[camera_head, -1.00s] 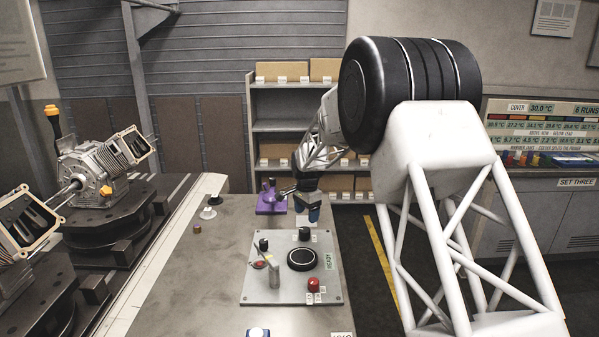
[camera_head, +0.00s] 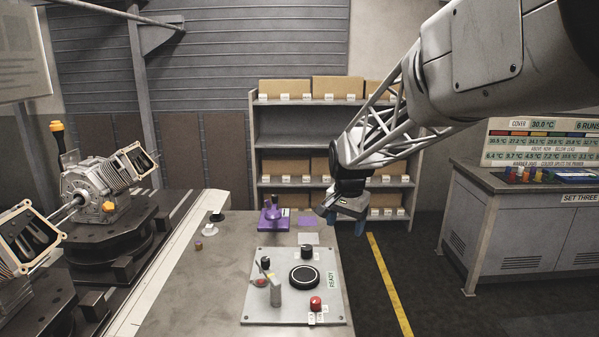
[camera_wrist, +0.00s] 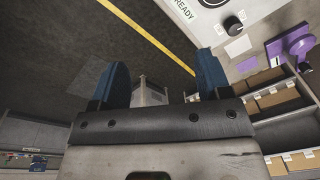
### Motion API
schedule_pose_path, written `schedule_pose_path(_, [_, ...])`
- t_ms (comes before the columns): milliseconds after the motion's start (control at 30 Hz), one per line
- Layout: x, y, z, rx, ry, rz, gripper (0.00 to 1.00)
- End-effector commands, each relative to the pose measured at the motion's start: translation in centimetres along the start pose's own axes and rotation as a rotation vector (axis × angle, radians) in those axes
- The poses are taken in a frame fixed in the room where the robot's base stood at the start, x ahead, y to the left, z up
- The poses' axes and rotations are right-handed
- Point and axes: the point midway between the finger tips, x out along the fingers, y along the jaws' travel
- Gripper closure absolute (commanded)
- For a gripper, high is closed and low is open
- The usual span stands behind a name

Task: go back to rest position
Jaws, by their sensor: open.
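My gripper (camera_head: 345,222) is above the right edge of the grey workbench (camera_head: 215,285), beyond the control panel. In the wrist view my gripper (camera_wrist: 160,82) shows its two blue fingers spread wide apart, with nothing between them but the floor and a grey box-like thing farther off. The arm reaches in from the upper right in the head view. A purple fixture (camera_head: 270,217) stands on the bench to the left of the gripper, apart from it, and also shows in the wrist view (camera_wrist: 292,48).
The control panel (camera_head: 255,311) carries a round black pad, knobs, a lever and a red button. A shelf with boxes (camera_head: 315,140) stands behind. Engine parts on dark turntables (camera_head: 105,240) are at left. A grey cabinet (camera_head: 520,240) stands at right; the floor between is clear.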

Motion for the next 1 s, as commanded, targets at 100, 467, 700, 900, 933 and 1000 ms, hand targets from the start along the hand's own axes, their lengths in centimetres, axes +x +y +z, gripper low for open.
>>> schedule_pose_path(100, [-1.6,2.5,2.2,-0.044,0.012,-0.007,0.29])
schedule_pose_path(467, [-4.5,9.7,9.0,-0.188,0.044,-0.020,0.29])
schedule_pose_path(700, [-5.4,14.3,13.9,-0.283,0.068,-0.026,0.29])
schedule_pose_path(900, [-5.5,18.1,18.0,-0.362,0.088,-0.028,0.29])
schedule_pose_path(933, [-5.5,18.6,18.6,-0.375,0.091,-0.028,0.29])
schedule_pose_path(1000, [-5.3,19.8,20.1,-0.403,0.098,-0.029,0.29])
